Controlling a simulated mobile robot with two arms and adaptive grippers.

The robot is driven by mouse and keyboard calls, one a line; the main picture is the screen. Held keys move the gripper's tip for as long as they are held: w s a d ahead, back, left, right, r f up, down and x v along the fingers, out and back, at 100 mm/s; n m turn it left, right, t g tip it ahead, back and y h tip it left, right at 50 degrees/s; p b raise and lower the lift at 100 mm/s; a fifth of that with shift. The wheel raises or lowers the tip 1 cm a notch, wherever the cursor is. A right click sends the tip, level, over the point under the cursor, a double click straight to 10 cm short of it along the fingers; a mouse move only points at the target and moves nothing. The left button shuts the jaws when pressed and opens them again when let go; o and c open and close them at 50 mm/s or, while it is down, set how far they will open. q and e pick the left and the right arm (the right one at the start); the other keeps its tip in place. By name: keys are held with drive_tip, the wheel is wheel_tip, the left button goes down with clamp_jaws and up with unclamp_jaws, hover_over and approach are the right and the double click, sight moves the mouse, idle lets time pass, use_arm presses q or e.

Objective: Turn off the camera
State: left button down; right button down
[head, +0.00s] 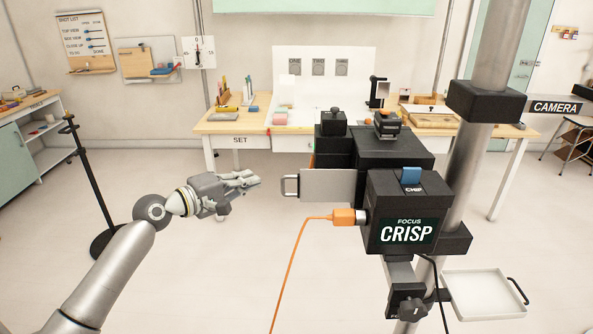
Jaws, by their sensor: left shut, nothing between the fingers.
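The camera (376,160) is a large black boxy unit fixed to a metal post at the right of centre. Its front box (404,212) has a screen reading "FOCUS CRISP". A blue tab (411,175) labelled "CHIP" sits in its top. An orange plug (344,217) with an orange cable sits at its left side. A grey plate with a handle (291,187) sticks out to the left. My left gripper (251,181) is shut and empty, left of that handle and apart from it. My right gripper is not in view.
The metal post (469,177) rises right of the camera, with an empty white tray (487,294) low beside it. A white table labelled "SET" (240,141) stands behind. A black stand (93,190) is at the left. The floor between it and the camera is mostly clear.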

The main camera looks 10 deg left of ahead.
sight(311, 164)
use_arm(q)
drive_tip(key=shift+s, duration=0.1)
drive_tip(key=s+d+p+x, duration=0.1)
drive_tip(key=p+x, duration=0.3)
drive_tip(key=x, duration=0.9)
drive_tip(key=shift+s+d+f+p, duration=0.2)
drive_tip(key=shift+s+d+p, duration=0.15)
drive_tip(key=shift+d, duration=0.25)
drive_tip(key=shift+w, duration=0.1)
